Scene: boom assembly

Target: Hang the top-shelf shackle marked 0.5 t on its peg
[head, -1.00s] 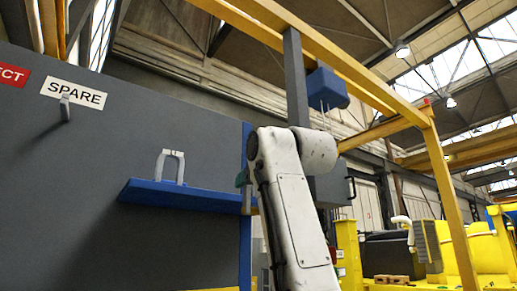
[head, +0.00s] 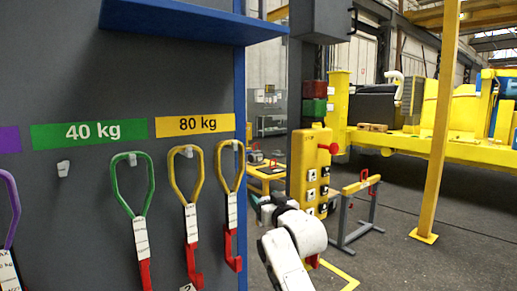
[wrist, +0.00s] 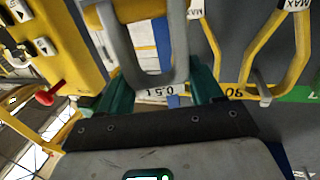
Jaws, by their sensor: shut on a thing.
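The shackle (wrist: 183,50), a grey U-shaped piece with a "0.5 t" mark (wrist: 155,92), is between the green fingers of my gripper (wrist: 162,88) in the wrist view. My gripper is shut on it. In the head view my white arm (head: 290,240) is low beside the right edge of the dark panel; my gripper and the shackle cannot be made out clearly there. No peg marked 0.5 t can be seen. The blue shelf (head: 190,22) crosses the top of the head view, and its upper side is out of sight.
The panel holds a green sling (head: 116,190) under the 40 kg sign (head: 90,133), beside an empty peg (head: 63,169), and yellow slings under the 80 kg sign (head: 196,124). A yellow control box (head: 310,165) with a red knob stands right of the panel.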

